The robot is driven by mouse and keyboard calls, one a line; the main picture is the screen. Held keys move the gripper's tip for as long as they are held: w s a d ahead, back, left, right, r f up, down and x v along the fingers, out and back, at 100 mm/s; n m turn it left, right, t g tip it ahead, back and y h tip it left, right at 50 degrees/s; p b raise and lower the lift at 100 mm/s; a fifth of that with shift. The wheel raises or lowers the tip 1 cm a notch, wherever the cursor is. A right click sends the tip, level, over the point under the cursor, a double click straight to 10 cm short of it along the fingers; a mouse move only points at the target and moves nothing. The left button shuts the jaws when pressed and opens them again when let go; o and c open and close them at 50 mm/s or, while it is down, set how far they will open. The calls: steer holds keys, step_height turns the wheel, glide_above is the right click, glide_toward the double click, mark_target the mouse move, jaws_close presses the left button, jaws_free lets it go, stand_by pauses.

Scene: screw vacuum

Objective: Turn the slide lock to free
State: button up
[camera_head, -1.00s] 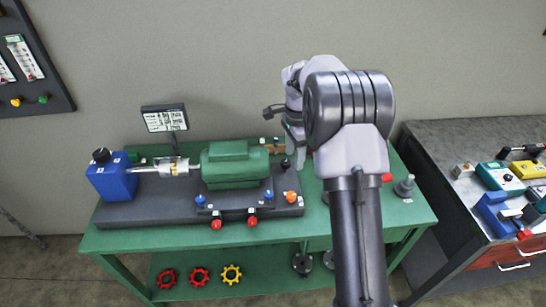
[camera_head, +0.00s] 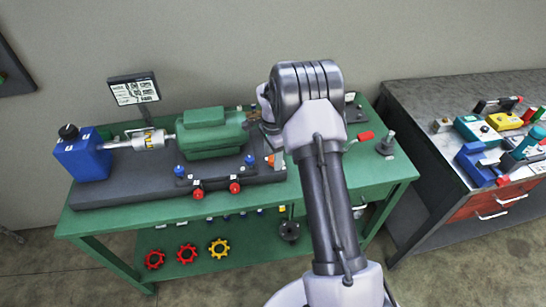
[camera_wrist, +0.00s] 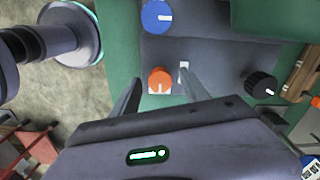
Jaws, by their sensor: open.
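In the wrist view my gripper (camera_wrist: 160,77) is open, with its two dark fingers apart. An orange knob (camera_wrist: 160,80) with a white mark shows between the fingertips; whether they touch it I cannot tell. A small white tab (camera_wrist: 183,66) shows at the right fingertip on the dark grey base; I cannot tell if it is the slide lock. A blue knob (camera_wrist: 157,16) and a black knob (camera_wrist: 262,84) also show there.
The green bench (camera_head: 95,222) holds a green motor housing (camera_head: 208,133), a blue box (camera_head: 82,156) and a small display (camera_head: 134,91). A grey peg (camera_head: 386,145) stands at its right. A second bench with coloured fixtures (camera_head: 480,130) is further right.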

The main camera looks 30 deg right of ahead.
jaws_close()
steer(key=shift+n, duration=0.3)
steer(key=n+p, duration=0.1)
steer(key=n, duration=0.2)
steer(key=shift+r+n, duration=0.15)
steer(key=shift+n, duration=0.25)
steer(key=n+p, duration=0.1)
steer(key=n, duration=0.3)
steer(key=shift+n, duration=0.3)
steer(key=n+p, duration=0.1)
steer(key=n, duration=0.3)
steer(key=shift+p, duration=0.3)
steer(key=shift+n+p, duration=0.5)
steer(key=shift+n, duration=1.9)
steer(key=shift+w, duration=0.1)
